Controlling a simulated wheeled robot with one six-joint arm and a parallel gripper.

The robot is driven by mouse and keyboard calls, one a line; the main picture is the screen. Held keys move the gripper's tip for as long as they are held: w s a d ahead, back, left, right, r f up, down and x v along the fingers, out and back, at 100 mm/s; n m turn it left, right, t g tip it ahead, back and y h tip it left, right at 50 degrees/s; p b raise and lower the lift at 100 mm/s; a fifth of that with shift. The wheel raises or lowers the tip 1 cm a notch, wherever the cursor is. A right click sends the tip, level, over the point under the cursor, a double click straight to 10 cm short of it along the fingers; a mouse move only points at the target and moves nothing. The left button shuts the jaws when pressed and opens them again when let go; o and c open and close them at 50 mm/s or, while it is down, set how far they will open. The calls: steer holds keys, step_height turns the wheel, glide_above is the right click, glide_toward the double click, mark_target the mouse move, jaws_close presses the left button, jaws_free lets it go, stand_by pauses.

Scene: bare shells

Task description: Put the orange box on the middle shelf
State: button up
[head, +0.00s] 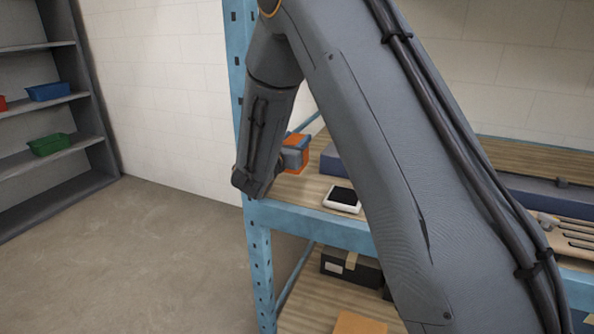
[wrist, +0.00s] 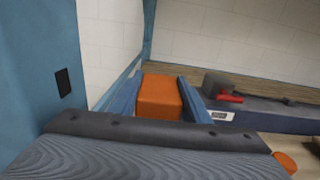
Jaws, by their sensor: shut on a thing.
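An orange box (head: 290,158) is held between the blue-grey fingers of my gripper (head: 297,150). In the wrist view the orange box (wrist: 159,98) sits between the two blue fingers, one on each side. My gripper is inside the blue rack, over the left end of a wooden shelf board (head: 308,190), close to the blue left upright (head: 240,60). I cannot tell whether the box touches the board. A lower wooden board (head: 305,308) shows beneath. My forearm hides much of the rack's middle.
A white device with a black top (head: 343,199) lies near the board's front edge. A long dark blue case (head: 545,195) lies to the right. Below are a dark box (head: 350,266) and a cardboard box (head: 358,323). A grey shelf (head: 45,165) with bins stands far left.

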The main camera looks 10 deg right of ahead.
steer(key=f, duration=0.1)
steer(key=d+f+p, duration=0.1)
steer(key=f, duration=0.1)
steer(key=shift+d+f, duration=0.1)
steer(key=shift+f, duration=0.05)
steer(key=shift+f+p, duration=0.65)
steer(key=shift+f, duration=1.6)
steer(key=shift+f, duration=0.2)
steer(key=o, duration=1.2)
